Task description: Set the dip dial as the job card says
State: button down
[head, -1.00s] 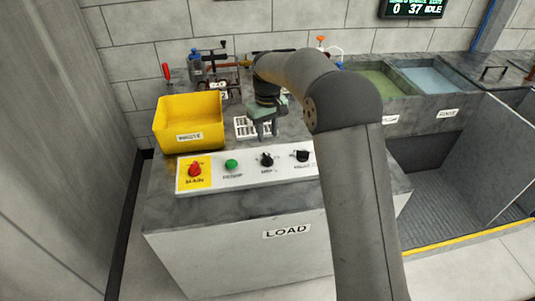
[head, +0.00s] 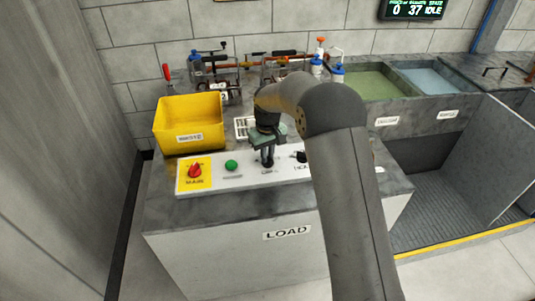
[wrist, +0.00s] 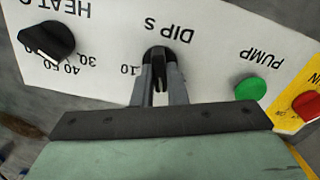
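The dip dial (wrist: 160,54) is a black knob on the white control panel, labelled "DIP S" in the wrist view, with "10" printed beside it. My gripper (wrist: 160,75) is over it, with one finger on each side of the knob. The gap between the fingers is narrow, and whether they press on the knob cannot be told. In the head view my gripper (head: 267,161) points down at the panel and hides most of the dip dial. The dial's pointer setting is not clear. I cannot make out a readable job card.
The heat dial (wrist: 46,40) and green pump button (wrist: 250,89) flank the dip dial. The red main switch (head: 195,171) is on the yellow panel end. A yellow bin (head: 188,124) stands behind. Clamp fixtures and bottles are at the back. A wall display (head: 411,9) reads "0 37 IDLE".

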dwell(0.4)
jog(key=m, duration=0.4)
jog(key=shift+r, duration=0.1)
jog(key=m, duration=0.4)
jog(key=shift+d+m+p, duration=0.1)
jog(key=shift+m+p, duration=0.2)
jog(key=shift+p, duration=0.1)
jog(key=m, duration=0.3)
jog(key=shift+m+p, duration=0.5)
jog(key=shift+m, duration=1.6)
jog(key=c, duration=1.4)
grip_release()
jog(key=shift+c, duration=0.2)
jog(key=shift+r, duration=0.1)
